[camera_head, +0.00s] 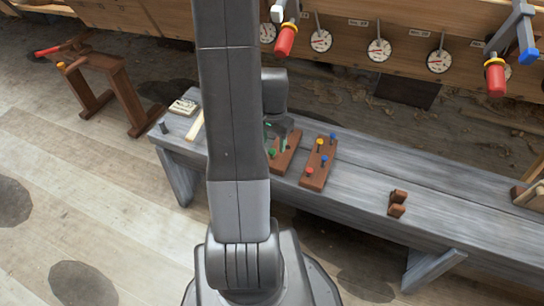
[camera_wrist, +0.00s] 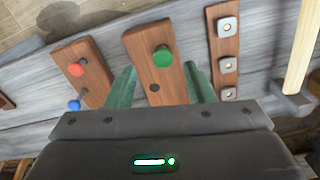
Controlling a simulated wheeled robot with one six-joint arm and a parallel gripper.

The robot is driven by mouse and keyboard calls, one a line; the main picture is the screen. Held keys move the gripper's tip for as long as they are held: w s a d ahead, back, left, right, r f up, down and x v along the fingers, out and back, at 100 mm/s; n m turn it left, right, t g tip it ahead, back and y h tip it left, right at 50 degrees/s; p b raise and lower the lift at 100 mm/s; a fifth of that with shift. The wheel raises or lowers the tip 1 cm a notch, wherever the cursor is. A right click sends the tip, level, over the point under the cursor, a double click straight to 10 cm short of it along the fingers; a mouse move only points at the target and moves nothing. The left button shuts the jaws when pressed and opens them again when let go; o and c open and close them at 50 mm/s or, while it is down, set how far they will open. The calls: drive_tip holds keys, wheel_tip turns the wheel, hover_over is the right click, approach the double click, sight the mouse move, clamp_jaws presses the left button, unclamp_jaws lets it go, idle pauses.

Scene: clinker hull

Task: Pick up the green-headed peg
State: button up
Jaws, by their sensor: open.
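The green-headed peg (camera_wrist: 162,57) stands in a brown wooden block (camera_wrist: 142,42) in the wrist view. An empty dark hole shows in the block nearer to my gripper. In the head view the green head (camera_head: 272,153) shows just right of my arm, on the grey bench. My gripper (camera_wrist: 160,71) is open, with one greenish finger on each side of the block in the picture. The peg's head lies between the fingers' lines, near their tips, and nothing is held. The head view shows my gripper (camera_head: 276,136) over the block, partly hidden by my arm. I cannot tell its exact height.
A second brown block (camera_head: 314,178) with red, yellow and blue pegs stands to the right. A strip with square metal plates (camera_wrist: 228,75) and a wooden-handled mallet (camera_wrist: 299,45) lie on the other side. Clamps with red handles (camera_head: 286,40) hang behind. The bench's right part is mostly clear.

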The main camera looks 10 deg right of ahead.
sight(272, 151)
drive_tip(key=shift+w+a+f+b, duration=0.15)
drive_tip(key=shift+f+b, duration=0.8)
drive_tip(key=shift+f, duration=1.8)
drive_tip(key=c, duration=1.1)
